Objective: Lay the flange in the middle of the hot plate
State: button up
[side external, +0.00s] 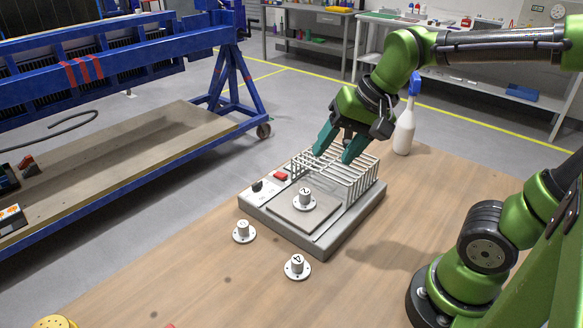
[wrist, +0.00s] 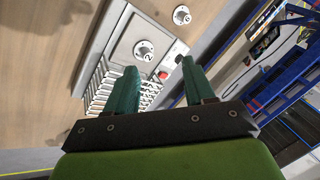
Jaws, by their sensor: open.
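The hot plate (side external: 325,243) is a grey box on the wooden table with a square plate (side external: 284,211) on top. A white flange marked 2 (side external: 305,200) stands upright on this square, close to its middle; it also shows in the wrist view (wrist: 144,50). A second flange (side external: 244,232) stands on the table left of the hot plate. A third, marked 4 (side external: 297,267), stands in front of it. My gripper (side external: 334,154) is open with nothing between its green fingers. It is over the wire rack, behind and apart from the flange marked 2.
A white wire rack (side external: 362,180) stands along the back right of the hot plate. A red switch (side external: 280,176) and a black knob (side external: 258,186) are at its left. A spray bottle (side external: 404,132) stands behind. The front table is mostly clear.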

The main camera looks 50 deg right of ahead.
jog(key=s+n+t, duration=0.1)
jog(key=s+n, duration=0.1)
jog(key=s+a+n+t, duration=0.1)
jog(key=s+n, duration=0.1)
jog(key=shift+s+a+f, duration=0.1)
jog(key=shift+s, duration=0.05)
dwell(0.6)
